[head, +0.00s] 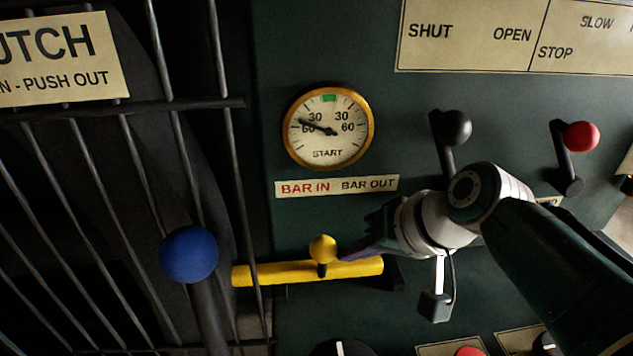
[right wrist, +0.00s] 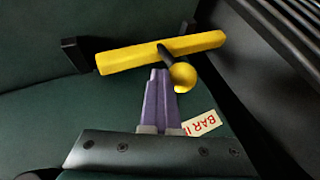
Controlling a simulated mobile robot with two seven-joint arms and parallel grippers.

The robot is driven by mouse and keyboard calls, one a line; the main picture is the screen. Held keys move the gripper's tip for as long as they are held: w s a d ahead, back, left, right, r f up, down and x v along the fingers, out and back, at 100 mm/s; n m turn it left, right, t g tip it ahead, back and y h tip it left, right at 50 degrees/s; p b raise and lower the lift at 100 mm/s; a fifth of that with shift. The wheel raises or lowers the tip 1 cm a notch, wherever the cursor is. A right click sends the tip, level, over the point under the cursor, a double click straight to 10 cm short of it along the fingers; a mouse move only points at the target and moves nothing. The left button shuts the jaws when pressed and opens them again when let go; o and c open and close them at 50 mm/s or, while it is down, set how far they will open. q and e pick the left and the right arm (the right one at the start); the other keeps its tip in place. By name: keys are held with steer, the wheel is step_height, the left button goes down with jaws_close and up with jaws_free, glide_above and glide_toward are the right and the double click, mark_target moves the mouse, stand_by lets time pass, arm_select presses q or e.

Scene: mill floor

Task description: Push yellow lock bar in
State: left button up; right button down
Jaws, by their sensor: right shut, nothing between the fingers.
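The yellow lock bar (head: 290,272) lies level low on the dark green panel in the head view, its left end reaching to the cage's upright rods. Its round yellow knob (head: 322,249) stands on a short dark stem. The bar (right wrist: 130,58) and knob (right wrist: 183,76) also show in the right wrist view. My right gripper (head: 347,254) is shut and empty, its purple fingertips (right wrist: 158,74) just right of the knob in the head view. I cannot tell whether they touch it. My left gripper is not in view.
A BAR IN / BAR OUT label (head: 337,186) and a round gauge (head: 329,128) are above the bar. A blue-knobbed lever (head: 189,254) stands at left before the cage rods. Black-knobbed (head: 456,127) and red-knobbed (head: 581,136) levers are at upper right.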

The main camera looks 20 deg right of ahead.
steer(key=p+v, duration=0.3)
steer(key=v, duration=0.7)
steer(key=shift+s, duration=0.1)
